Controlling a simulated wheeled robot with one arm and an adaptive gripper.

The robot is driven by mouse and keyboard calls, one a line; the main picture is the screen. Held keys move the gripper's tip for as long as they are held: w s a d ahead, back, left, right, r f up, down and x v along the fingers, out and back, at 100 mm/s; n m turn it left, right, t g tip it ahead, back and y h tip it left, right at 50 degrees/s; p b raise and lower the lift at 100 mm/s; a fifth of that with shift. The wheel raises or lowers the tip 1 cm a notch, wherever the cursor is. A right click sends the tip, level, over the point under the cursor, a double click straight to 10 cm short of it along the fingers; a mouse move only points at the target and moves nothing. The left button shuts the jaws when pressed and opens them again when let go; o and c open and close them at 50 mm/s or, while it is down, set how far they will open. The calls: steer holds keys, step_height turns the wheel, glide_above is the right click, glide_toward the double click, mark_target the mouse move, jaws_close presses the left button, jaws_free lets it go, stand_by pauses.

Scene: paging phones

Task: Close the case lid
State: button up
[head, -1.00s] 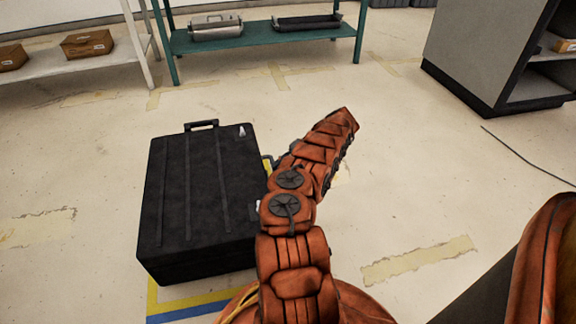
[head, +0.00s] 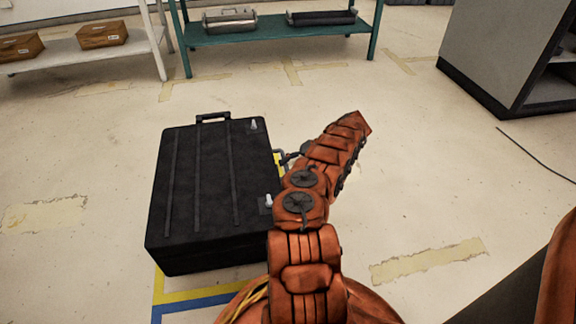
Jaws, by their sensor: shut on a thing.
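The black case (head: 203,190) lies flat on the floor left of my arm. Its ribbed lid (head: 218,165) looks down on the body, though the seam along the right side is partly hidden by my arm. A handle (head: 212,117) stands at the far edge. My gripper (head: 281,156) is at the right edge of the case, between the latches. It is shut on the lid's edge; the exact contact is small and partly hidden.
Yellow and blue floor tape (head: 205,296) runs under the case's near side. A green shelf (head: 275,35) and a white bench (head: 85,55) with boxes stand at the back. A grey cabinet (head: 500,50) stands at the right. The floor between is clear.

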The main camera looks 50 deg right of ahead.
steer(key=shift+s+d, duration=0.35)
steer(key=shift+d, duration=0.05)
steer(key=v, duration=0.7)
steer(key=shift+r, duration=0.25)
steer(key=shift+w+a, duration=0.1)
steer(key=shift+a, duration=0.05)
steer(key=shift+r, duration=0.1)
stand_by(0.6)
